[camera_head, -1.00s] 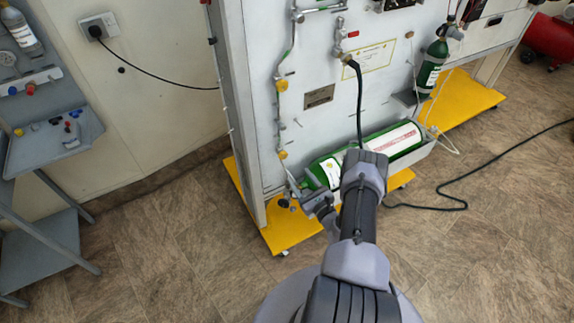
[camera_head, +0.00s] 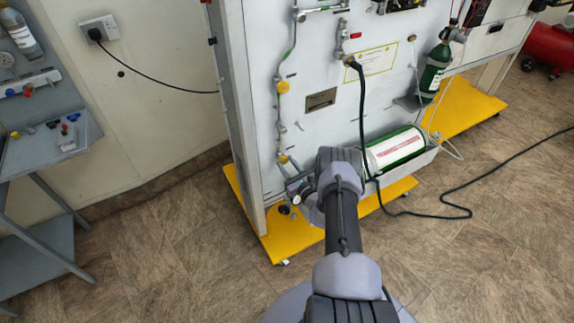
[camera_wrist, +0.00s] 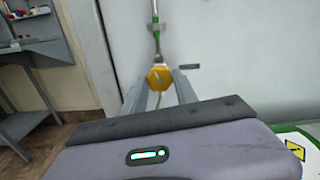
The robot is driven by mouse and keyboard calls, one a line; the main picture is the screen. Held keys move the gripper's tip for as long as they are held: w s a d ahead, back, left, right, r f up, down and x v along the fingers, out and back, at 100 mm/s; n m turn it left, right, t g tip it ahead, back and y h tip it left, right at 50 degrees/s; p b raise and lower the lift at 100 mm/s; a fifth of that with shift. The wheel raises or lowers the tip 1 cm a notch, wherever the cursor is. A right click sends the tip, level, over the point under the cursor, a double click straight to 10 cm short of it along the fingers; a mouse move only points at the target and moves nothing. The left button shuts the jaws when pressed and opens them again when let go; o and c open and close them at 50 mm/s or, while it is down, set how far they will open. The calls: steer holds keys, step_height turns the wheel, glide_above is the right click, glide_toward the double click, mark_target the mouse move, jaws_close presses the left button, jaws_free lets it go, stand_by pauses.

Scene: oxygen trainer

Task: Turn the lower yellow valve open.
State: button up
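The lower yellow valve (camera_head: 282,158) sits low on the pipe at the left of the white panel. In the wrist view a yellow valve knob (camera_wrist: 159,77) faces me, with a pipe rising above it. My gripper (camera_wrist: 158,88) is open, with one finger on each side of the knob in the picture. I cannot tell whether the fingers touch it or how far they are from it. In the head view my arm hides most of the gripper, just below and right of the lower valve. The upper yellow valve (camera_head: 282,87) is higher on the same pipe.
A green cylinder (camera_head: 405,153) lies in a grey tray right of my arm. A black hose (camera_head: 362,110) hangs behind the arm. The panel stands on a yellow base (camera_head: 255,218). A grey cart (camera_head: 50,160) stands at the left, with open floor between.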

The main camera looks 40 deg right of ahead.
jaws_close()
steer(key=shift+f+n+b, duration=0.15)
steer(key=shift+n+b, duration=0.3)
steer(key=shift+n, duration=1.95)
steer(key=o, duration=0.9)
jaws_free()
